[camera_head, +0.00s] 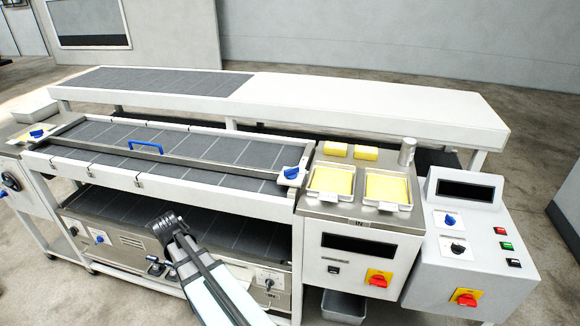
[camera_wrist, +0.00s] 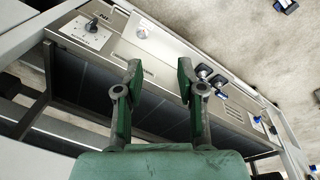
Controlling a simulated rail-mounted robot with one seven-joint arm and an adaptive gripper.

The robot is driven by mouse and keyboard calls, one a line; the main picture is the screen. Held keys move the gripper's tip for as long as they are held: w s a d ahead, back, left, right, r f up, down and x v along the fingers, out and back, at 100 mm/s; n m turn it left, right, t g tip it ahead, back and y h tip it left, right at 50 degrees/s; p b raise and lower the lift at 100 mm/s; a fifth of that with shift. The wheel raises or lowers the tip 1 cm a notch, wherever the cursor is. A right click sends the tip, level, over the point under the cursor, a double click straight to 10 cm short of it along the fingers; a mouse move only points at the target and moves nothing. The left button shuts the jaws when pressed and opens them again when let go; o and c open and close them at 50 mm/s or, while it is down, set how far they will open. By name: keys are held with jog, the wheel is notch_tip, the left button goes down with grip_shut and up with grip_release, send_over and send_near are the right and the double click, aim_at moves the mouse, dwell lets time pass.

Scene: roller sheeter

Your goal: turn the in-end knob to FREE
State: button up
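The lower front panel (camera_head: 231,282) has a dark knob (camera_head: 268,283) on a white dial plate at its right end, beside an IN label. In the wrist view the same knob (camera_wrist: 92,25) is at the upper left, its dial lettering too small to read. A blue knob (camera_head: 291,173) sits at the right end of the upper bed, nearest the IN-marked tray station. I cannot tell from the pictures which is the in-end knob. My gripper (camera_head: 172,226) is in front of the lower bed. In the wrist view my gripper (camera_wrist: 158,76) is open and empty, apart from both knobs.
A blue handle (camera_head: 145,147) crosses the upper bed. Another blue knob (camera_head: 37,133) is at its left end. Black fittings (camera_wrist: 211,76) project from the lower panel near my fingers. Yellow blocks in trays (camera_head: 387,188) and a control box (camera_head: 468,245) stand right. Floor is open at front left.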

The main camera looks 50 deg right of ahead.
jog(key=w+d+r+m+h, duration=0.1)
jog(key=w+d+r+m, duration=0.2)
jog(key=d+r, duration=0.6)
notch_tip(320, 180, up, 28)
jog(key=m+g+h, duration=0.2)
jog(key=m, duration=1.1)
send_over(291, 169)
jog(key=w+a, duration=0.3)
jog(key=a, duration=0.3)
jog(key=p+x, duration=0.3)
jog(key=x, duration=0.5)
jog(key=p+x, duration=0.2)
jog(key=x, duration=0.6)
jog(key=shift+a+f+p, duration=0.1)
jog(key=shift+f+p, duration=0.3)
jog(key=shift+f, duration=0.05)
grip_shut()
